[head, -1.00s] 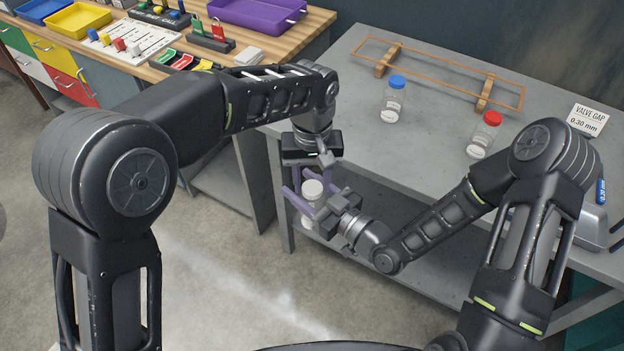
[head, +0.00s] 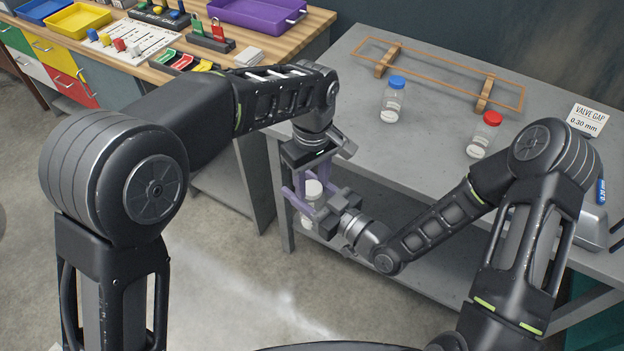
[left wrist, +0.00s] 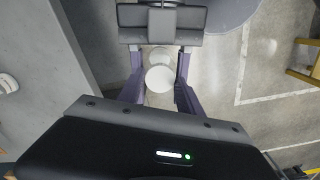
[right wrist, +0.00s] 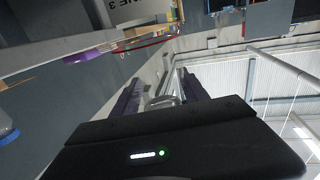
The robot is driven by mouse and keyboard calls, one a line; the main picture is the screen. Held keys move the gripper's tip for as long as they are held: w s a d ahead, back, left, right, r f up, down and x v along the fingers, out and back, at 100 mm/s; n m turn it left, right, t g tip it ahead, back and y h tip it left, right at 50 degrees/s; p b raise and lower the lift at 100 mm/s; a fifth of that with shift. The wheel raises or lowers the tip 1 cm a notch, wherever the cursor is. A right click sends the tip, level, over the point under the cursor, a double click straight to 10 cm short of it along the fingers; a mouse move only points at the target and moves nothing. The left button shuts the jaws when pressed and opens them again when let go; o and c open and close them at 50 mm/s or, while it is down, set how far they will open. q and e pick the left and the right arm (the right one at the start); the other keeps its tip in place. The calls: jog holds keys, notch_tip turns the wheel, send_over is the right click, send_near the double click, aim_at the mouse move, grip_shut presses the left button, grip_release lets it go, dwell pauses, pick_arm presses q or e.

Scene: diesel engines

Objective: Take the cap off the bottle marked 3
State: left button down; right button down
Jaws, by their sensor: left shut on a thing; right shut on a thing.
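A clear bottle (head: 307,220) with a white cap (head: 313,187) is held upright in the air in front of the grey table's near edge. My left gripper (head: 306,188) comes from above and is shut on the white cap, which also shows between its fingers in the left wrist view (left wrist: 160,79). My right gripper (head: 313,209) comes from the right and is shut on the bottle's body below. In the right wrist view the bottle (right wrist: 162,101) shows between the fingers. I cannot read a number on it, nor tell whether the cap is loose.
A blue-capped bottle (head: 393,100) and a red-capped bottle (head: 484,135) stand on the grey table (head: 440,72). A wooden frame (head: 440,70) lies behind them. A valve gap sign (head: 588,120) stands at the right. A wooden workbench (head: 290,45) with trays is at the back left.

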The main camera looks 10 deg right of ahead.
aim_at(312, 188)
pick_arm(q)
jog(key=shift+r, duration=0.15)
jog(key=shift+r, duration=0.9)
jog(key=shift+r, duration=2.05)
